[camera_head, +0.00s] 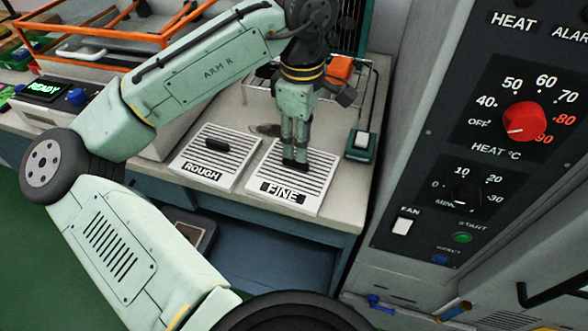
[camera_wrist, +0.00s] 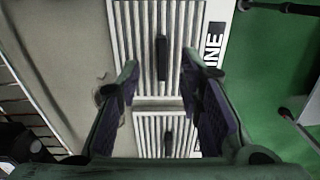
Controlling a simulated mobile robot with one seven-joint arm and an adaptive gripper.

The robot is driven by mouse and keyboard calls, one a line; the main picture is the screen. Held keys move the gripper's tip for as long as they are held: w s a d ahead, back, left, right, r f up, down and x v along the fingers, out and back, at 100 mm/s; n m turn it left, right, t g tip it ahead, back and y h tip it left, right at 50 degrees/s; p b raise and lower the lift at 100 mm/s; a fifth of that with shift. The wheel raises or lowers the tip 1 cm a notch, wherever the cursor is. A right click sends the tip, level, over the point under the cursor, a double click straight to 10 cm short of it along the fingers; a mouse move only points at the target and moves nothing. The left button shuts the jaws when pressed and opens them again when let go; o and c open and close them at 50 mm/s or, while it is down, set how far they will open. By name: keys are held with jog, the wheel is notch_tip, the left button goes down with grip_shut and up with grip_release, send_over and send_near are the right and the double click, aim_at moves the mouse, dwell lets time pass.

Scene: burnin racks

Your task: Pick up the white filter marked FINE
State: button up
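The white filter marked FINE (camera_head: 318,184) lies flat on the bench, a slatted panel with a black handle (camera_head: 296,166). It fills the upper middle of the wrist view (camera_wrist: 145,30), its label at the right. My gripper (camera_head: 295,158) points down over this filter. In the wrist view my gripper (camera_wrist: 161,64) is open, its two fingers apart on either side of the black handle, with a gap at each side. I cannot tell how far the fingertips reach down beside the handle. The filter marked ROUGH (camera_head: 228,158) lies just left, with its own black handle (camera_head: 217,145).
The grey cabinet (camera_head: 430,200) with a red heat dial (camera_head: 524,121) stands close on the right. A small green switch box (camera_head: 360,144) sits at the bench's right edge. An orange wire basket (camera_head: 100,35) and a READY unit (camera_head: 42,90) stand left. Green floor lies in front.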

aim_at(294, 170)
jog(key=f, duration=0.3)
jog(key=f+p, duration=0.1)
jog(key=f, duration=0.1)
jog(key=shift+a, duration=0.4)
grip_shut()
